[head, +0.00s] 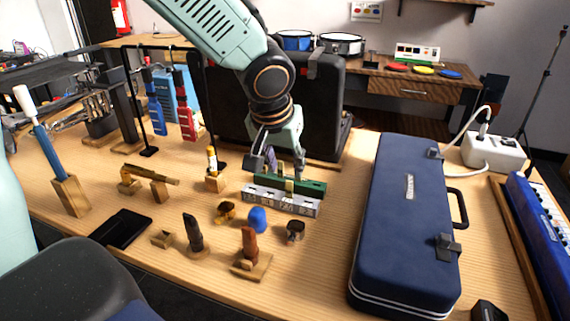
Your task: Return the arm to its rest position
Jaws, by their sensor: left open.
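My left arm comes in from the top, and its pale green gripper (285,162) is over the middle of the table. It is open, with its fingers pointing down, just above or beside a green block-like instrument (312,187). A silver block-like instrument (280,201) lies in front of the green one. I cannot tell whether the fingers touch either one. No object shows clearly between the fingers. My right gripper is not in view.
The wooden table (330,250) holds a navy case (408,215) at right. Small wooden stands and a blue egg-shaped thing (257,219) sit in front of the gripper. A large black case (325,105) stands behind. Bare tabletop lies left of the navy case.

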